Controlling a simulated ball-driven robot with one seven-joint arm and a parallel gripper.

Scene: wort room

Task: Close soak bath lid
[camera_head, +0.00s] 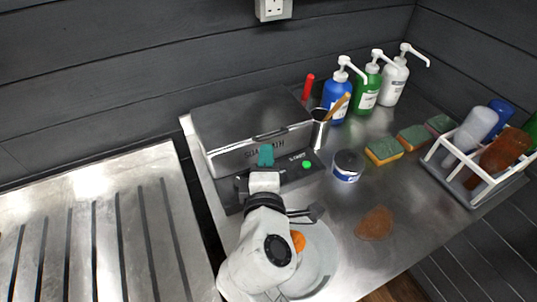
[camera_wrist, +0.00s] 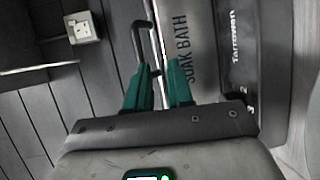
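The soak bath is a grey steel box (camera_head: 232,157) against the back wall, with its name on the front. Its dark lid (camera_head: 245,108) lies flat over the top, and I see no clear gap under it. A dark bar handle (camera_head: 270,134) is on the front; it also shows in the wrist view (camera_wrist: 137,42). My gripper (camera_head: 265,154) is at the bath's front, just below the handle. In the wrist view its teal fingers (camera_wrist: 158,88) stand apart near the handle. Whether they touch it, I cannot tell.
Right of the bath stand a steel cup (camera_head: 319,130), pump bottles (camera_head: 337,97), a dark-lidded tub (camera_head: 347,167) and sponges (camera_head: 384,150). A white rack (camera_head: 457,172) holds bottles. A plate (camera_head: 318,262) lies beside my arm. A grooved drainboard (camera_head: 95,225) is at left.

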